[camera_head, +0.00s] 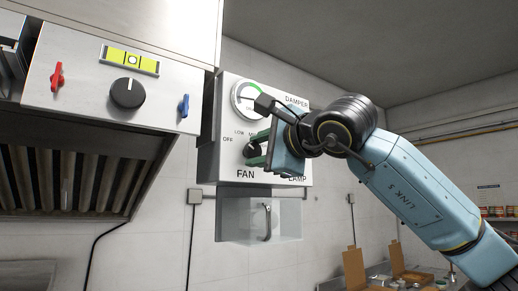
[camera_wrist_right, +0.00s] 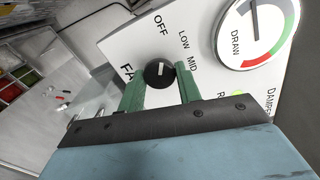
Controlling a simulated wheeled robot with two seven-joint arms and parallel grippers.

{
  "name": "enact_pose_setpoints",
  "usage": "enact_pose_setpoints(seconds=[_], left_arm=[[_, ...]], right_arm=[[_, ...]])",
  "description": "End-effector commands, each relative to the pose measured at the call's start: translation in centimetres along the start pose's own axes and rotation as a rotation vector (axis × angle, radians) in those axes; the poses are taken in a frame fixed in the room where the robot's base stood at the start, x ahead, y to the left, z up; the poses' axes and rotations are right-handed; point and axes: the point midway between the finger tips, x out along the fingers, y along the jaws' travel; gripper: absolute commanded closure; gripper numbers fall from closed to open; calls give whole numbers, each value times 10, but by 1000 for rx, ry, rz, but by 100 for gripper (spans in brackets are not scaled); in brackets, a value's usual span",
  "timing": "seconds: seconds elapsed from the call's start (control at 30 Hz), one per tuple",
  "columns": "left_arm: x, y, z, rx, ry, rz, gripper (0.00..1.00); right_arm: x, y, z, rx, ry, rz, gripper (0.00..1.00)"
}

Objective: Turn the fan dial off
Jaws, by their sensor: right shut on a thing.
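The fan dial (camera_head: 249,151) is a round black knob on the white control box, above the word FAN. In the right wrist view the fan dial (camera_wrist_right: 158,76) sits between the two green fingers of my right gripper (camera_wrist_right: 159,73), which is shut on it from both sides. A short white mark on the dial points up in that view, toward the OFF and LOW side; its exact setting is hard to tell. In the head view my right gripper (camera_head: 259,149) reaches the dial from the right and covers part of the labels. My left gripper is out of view.
A round draw gauge (camera_head: 244,98) sits above the dial. A clear cover with a handle (camera_head: 267,222) hangs below the box. A hood panel at left carries a black knob (camera_head: 127,93), a red lever (camera_head: 57,77) and a blue lever (camera_head: 184,106).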

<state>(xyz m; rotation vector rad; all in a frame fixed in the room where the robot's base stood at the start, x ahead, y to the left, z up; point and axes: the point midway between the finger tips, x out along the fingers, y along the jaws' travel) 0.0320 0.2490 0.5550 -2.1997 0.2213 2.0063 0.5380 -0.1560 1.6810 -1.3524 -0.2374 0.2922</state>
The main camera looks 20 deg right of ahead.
Motion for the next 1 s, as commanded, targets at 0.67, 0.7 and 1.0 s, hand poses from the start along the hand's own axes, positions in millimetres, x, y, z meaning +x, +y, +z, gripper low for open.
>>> enact_pose_setpoints(seconds=[0.67, 0.7, 1.0], left_arm=[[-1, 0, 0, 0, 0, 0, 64], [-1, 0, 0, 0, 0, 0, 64], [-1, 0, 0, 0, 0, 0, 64]], right_arm=[[0, 0, 1, -47, -1, 0, 61], [0, 0, 1, -46, -1, 0, 56], [0, 0, 0, -45, -1, 0, 45]])
